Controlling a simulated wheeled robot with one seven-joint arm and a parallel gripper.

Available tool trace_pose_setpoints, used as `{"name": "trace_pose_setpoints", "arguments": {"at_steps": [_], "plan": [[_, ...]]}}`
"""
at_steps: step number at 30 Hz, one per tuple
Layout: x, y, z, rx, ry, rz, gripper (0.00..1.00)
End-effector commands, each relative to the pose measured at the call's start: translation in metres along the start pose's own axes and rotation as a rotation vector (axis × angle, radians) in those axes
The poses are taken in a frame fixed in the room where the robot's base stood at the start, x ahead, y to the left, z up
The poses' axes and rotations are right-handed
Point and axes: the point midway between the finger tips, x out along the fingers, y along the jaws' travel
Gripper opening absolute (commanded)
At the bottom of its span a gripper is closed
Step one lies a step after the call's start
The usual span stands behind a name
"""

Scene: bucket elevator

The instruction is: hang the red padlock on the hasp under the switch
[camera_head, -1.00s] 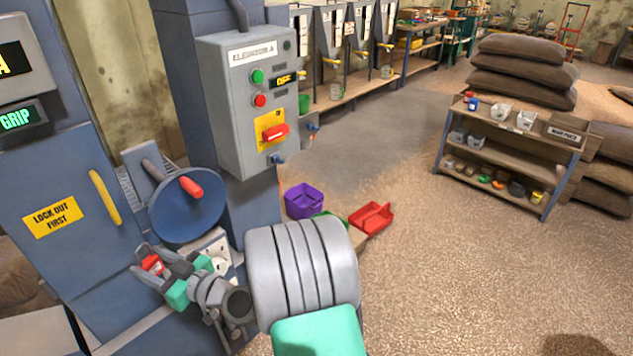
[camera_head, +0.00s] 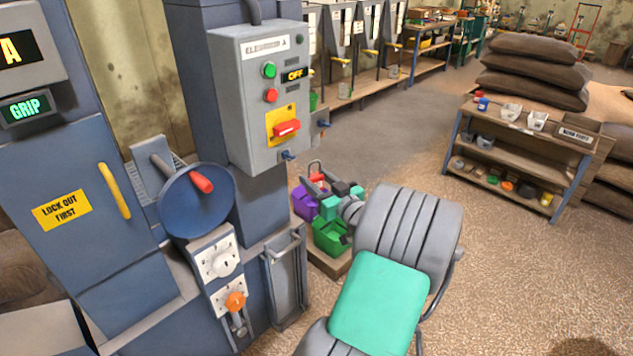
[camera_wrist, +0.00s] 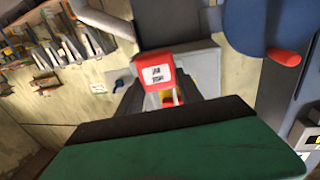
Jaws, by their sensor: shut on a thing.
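The red padlock (camera_wrist: 158,72) is in my gripper, with a white label facing the wrist camera. In the head view my gripper (camera_head: 317,184) is shut on it, in front of and right of the grey switch box (camera_head: 258,100), lower than the red switch. The red switch handle (camera_head: 287,128) sits on a yellow plate on the box, whose display reads OFF. The small blue hasp (camera_head: 288,155) sticks out under the switch, apart from my gripper. The shackle's state is too small to tell.
A blue wheel (camera_head: 197,203) with a red handle stands left of the box. A green bin (camera_head: 331,238) and a purple bin (camera_head: 303,203) stand below my gripper. A shelf rack (camera_head: 520,150) stands at the right, with open floor before it.

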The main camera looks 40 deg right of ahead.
Motion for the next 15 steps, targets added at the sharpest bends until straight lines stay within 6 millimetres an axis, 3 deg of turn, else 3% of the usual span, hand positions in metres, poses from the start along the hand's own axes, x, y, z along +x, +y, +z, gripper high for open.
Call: {"name": "trace_pose_setpoints", "arguments": {"at_steps": [15], "plan": [[0.027, -0.004, -0.002, -0.001, -0.001, 0.001, 0.0]]}}
